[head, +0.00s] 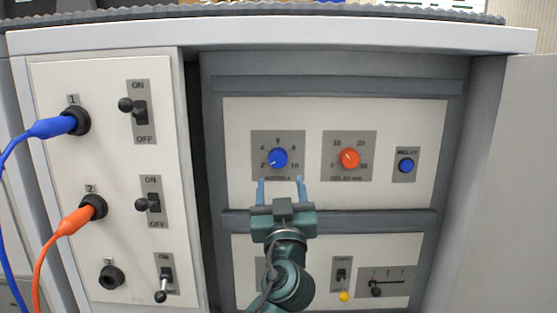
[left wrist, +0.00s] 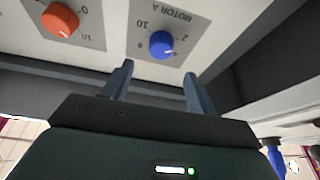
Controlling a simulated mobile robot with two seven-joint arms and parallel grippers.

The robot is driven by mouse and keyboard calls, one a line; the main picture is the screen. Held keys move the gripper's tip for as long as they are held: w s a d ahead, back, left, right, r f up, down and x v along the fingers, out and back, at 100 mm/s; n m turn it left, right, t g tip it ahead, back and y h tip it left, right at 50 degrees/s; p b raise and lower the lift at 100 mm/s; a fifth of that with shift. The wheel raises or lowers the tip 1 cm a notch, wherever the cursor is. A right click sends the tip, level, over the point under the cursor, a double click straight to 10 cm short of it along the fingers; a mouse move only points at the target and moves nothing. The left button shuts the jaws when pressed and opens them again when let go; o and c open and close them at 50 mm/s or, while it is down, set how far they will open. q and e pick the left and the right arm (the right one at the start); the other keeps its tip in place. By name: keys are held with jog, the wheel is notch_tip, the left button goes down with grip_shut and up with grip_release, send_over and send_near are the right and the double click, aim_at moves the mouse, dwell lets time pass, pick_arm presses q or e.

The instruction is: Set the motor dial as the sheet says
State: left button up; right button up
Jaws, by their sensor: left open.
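The blue motor dial (head: 278,158) sits on a grey plate on the upper right panel, with numbers around it. Its white mark points to the lower left, near or a little below the 2. My right gripper is not in view. No sheet can be made out.
An orange dial (head: 349,159) and a blue button (head: 406,165) sit right of the motor dial. A grey bar (head: 400,221) crosses below. The left panel has switches, a blue plug (head: 55,126) and an orange plug (head: 77,219) with cables. A lower panel holds a slider (head: 385,282).

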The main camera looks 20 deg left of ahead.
aim_at(278, 160)
pick_arm(q)
jog(key=p+x, duration=0.1)
jog(key=x, duration=0.5)
jog(key=shift+w+r, duration=0.2)
jog(key=shift+w, duration=0.05)
jog(key=shift+w+a+r, duration=0.15)
jog(key=shift+w+a, duration=0.15)
jog(key=shift+w, duration=0.3)
jog(key=shift+c, duration=0.2)
jog(key=c, duration=1)
jog(key=shift+o, duration=0.2)
jog(key=shift+m, duration=0.4)
